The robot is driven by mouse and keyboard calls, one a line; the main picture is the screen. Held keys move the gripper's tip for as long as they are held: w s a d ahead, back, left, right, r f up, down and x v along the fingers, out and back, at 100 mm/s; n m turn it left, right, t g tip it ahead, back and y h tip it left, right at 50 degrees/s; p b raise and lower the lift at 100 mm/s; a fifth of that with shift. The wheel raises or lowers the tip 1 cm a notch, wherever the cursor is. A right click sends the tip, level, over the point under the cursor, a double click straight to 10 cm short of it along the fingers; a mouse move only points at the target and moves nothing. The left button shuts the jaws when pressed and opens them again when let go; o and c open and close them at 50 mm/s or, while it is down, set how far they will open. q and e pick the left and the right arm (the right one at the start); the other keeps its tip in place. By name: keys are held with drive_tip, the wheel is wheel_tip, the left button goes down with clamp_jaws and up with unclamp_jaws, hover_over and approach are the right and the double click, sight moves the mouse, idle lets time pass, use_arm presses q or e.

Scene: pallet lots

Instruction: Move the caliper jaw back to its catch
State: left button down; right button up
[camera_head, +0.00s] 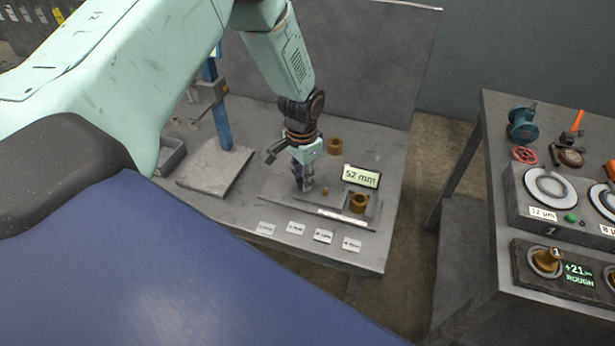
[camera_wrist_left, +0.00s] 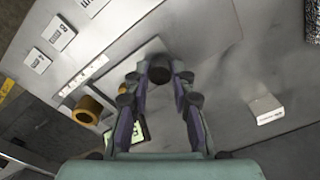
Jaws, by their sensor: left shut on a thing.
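My left gripper (camera_head: 307,186) reaches down over the caliper plate (camera_head: 275,194) on the grey bench and is shut on a small part, likely the caliper jaw. In the left wrist view a dark round knob (camera_wrist_left: 159,69) sits between the fingertips; the fingers hide much of the jaw's shape. A display (camera_head: 361,177) reading 52 mm stands right of the gripper. A brass ring (camera_head: 359,202) sits at the plate's right end. A small brass peg (camera_head: 325,191) lies between gripper and ring. I cannot make out the catch. My right gripper is not in view.
Another brass ring (camera_head: 334,146) sits behind the plate. Several white labels (camera_head: 295,228) lie along the bench's front. A blue post with a grey block (camera_head: 215,168) stands left. A second bench with gauges (camera_head: 551,187) is across a gap at right.

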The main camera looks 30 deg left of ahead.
use_arm(q)
drive_tip(key=a, duration=0.2)
drive_tip(key=s+a+p, duration=0.1)
drive_tip(key=a, duration=0.2)
drive_tip(key=shift+s, duration=0.1)
drive_tip(key=shift+d, duration=0.2)
drive_tip(key=c, duration=1.6)
unclamp_jaws()
drive_tip(key=shift+a, duration=0.1)
drive_tip(key=o, duration=0.5)
drive_tip(key=shift+s+a, duration=0.1)
drive_tip(key=shift+a, duration=0.15)
drive_tip(key=shift+d, duration=0.3)
drive_tip(key=shift+w+r, duration=0.2)
drive_tip(key=shift+r, duration=0.35)
wheel_tip(320, 180, up, 11)
drive_tip(key=shift+s+a+f, duration=0.1)
